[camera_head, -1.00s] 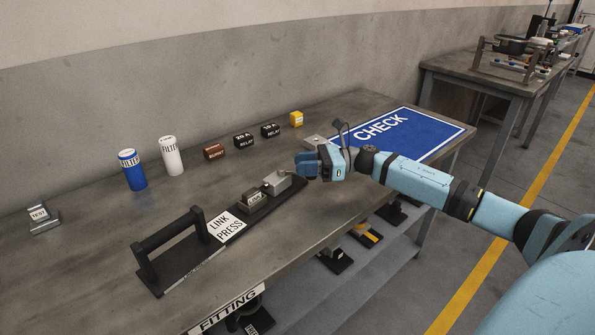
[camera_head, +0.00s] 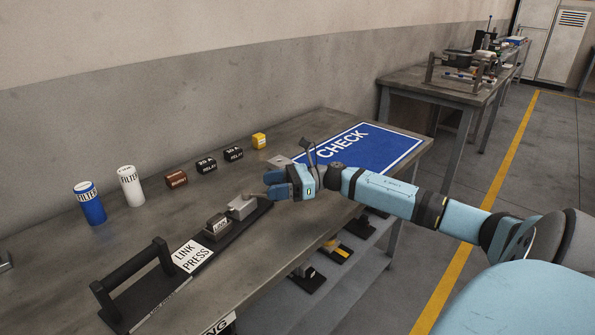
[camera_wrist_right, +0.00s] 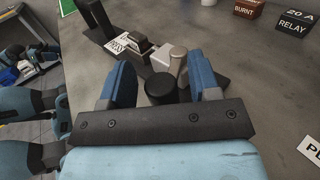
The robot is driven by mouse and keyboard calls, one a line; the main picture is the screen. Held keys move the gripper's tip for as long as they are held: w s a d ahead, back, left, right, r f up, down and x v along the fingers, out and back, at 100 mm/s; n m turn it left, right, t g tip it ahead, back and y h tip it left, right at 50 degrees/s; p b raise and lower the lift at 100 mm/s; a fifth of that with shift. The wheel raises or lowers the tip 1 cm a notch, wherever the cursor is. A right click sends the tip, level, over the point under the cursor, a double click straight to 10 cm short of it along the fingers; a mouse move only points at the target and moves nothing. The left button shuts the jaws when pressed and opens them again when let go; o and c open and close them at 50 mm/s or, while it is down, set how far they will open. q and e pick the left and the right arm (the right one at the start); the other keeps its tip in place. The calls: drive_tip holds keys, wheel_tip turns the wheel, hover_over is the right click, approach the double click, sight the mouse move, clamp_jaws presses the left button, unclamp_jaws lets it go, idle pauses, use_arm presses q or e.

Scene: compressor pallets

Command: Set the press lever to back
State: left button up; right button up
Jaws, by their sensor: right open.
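The link press (camera_head: 212,242) is a long black base on the bench, with a black bar handle at its near left end and a white LINK PRESS label. A small dark block (camera_head: 217,226) and a grey block (camera_head: 241,207) sit along its far half. My right gripper (camera_head: 272,184) is at the press's far right end. In the right wrist view the open blue fingers (camera_wrist_right: 160,85) stand either side of a black round knob (camera_wrist_right: 160,90), apparently the lever's end. A pale post (camera_wrist_right: 179,65) stands just beyond it. Finger contact cannot be told. My left gripper is out of view.
A blue CHECK mat (camera_head: 358,147) lies behind my right wrist. Two filters, blue (camera_head: 91,203) and white (camera_head: 131,186), and several small blocks, including a yellow one (camera_head: 259,141), line the wall side. A lower shelf (camera_head: 335,275) holds more parts.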

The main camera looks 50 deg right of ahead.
drive_tip(key=p+v, duration=0.1)
drive_tip(key=v, duration=1.1)
drive_tip(key=shift+d, duration=0.2)
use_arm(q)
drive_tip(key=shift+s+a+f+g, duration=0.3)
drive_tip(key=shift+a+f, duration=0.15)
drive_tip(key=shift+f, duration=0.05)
